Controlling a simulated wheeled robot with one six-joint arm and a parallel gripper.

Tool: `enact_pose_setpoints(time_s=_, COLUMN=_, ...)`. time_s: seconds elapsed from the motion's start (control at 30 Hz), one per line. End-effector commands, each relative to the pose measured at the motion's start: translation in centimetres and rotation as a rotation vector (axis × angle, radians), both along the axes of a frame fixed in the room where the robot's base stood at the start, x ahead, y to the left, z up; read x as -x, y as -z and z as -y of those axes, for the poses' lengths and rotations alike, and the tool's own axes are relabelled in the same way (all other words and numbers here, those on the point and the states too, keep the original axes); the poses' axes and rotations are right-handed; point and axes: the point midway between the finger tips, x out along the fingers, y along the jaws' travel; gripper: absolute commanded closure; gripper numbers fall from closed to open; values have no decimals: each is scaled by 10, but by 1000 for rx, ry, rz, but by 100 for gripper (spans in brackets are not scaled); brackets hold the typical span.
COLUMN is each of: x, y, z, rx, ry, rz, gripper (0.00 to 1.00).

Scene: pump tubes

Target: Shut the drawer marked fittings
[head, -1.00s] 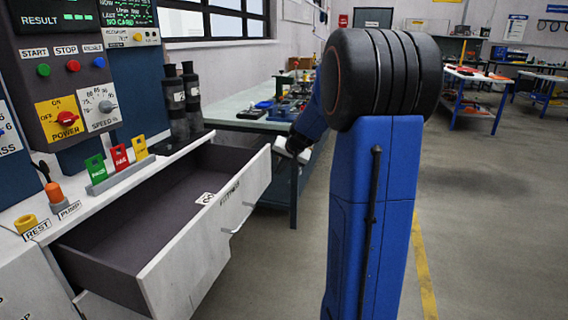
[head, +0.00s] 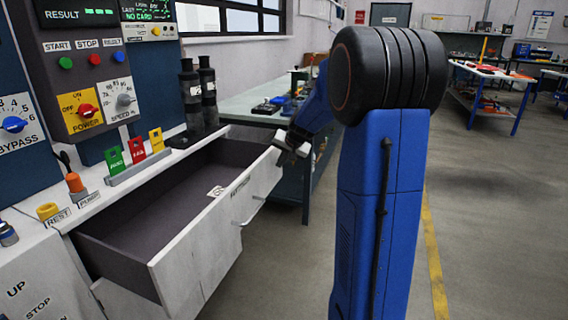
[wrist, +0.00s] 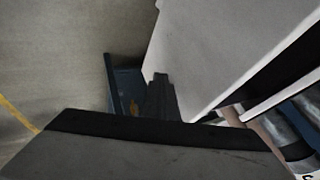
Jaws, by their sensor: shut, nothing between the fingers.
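The drawer (head: 205,240) is pulled out below the panel in the head view.
A control panel (head: 85,60) stands behind the drawer, with coloured tags (head: 135,155) and black cylinders (head: 198,95) on the ledge. A workbench (head: 245,105) with parts is just beyond my gripper. Open floor (head: 480,220) lies to the right.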

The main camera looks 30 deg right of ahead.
Motion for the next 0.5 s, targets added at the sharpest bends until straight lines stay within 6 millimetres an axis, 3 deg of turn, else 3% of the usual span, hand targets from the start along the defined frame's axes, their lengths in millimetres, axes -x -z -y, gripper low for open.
enact_pose_setpoints(time_s=0.17, x=-27, y=1, z=-20, rx=1, ry=-6, rz=-1, gripper=100)
enact_pose_setpoints(time_s=0.5, x=-101, y=2, z=-75, rx=1, ry=-6, rz=-1, gripper=100)
